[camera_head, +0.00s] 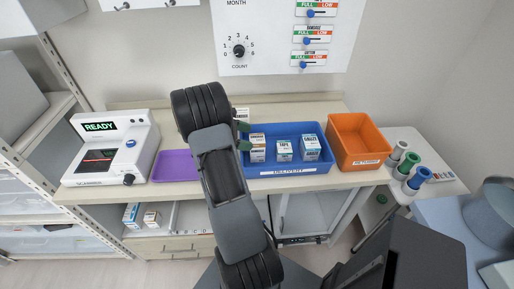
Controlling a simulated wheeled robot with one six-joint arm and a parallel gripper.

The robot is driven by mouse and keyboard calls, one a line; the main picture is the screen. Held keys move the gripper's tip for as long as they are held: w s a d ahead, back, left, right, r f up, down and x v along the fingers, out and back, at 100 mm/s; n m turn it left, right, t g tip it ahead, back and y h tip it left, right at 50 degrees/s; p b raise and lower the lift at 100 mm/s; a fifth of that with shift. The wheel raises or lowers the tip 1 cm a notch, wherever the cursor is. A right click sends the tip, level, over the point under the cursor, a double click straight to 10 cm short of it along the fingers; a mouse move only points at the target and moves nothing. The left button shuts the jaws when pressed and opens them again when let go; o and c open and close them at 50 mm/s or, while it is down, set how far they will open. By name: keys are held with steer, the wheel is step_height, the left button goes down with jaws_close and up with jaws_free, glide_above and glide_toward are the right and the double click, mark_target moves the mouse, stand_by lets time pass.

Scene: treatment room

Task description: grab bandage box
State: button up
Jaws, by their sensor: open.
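The blue tray (290,171), labelled DELIVERY, stands on the counter and holds three small boxes. The left box (257,152) is white with a yellowish band; its label is too small to read, so I cannot tell if it is the bandage box. A white and teal box (284,151) is in the middle and a white and blue box (310,147) is at the right. My gripper (243,136), with green fingertips, is open and empty at the tray's left end, just left of the left box. My arm hides part of the counter.
A scanner (112,148) reading READY and a purple mat (176,167) are at the left. An orange bin (357,142) stands right of the tray, with several capped tubes (413,178) beyond it. Boxes (132,214) sit on a lower shelf. A white item (242,114) is behind my gripper.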

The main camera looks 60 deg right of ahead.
mark_target(256, 138)
steer(key=shift+p+x, duration=0.5)
steer(key=shift+x, duration=1.85)
steer(key=shift+w+d, duration=0.1)
steer(key=shift+r, duration=0.1)
steer(key=c, duration=1)
steer(key=shift+c, duration=0.2)
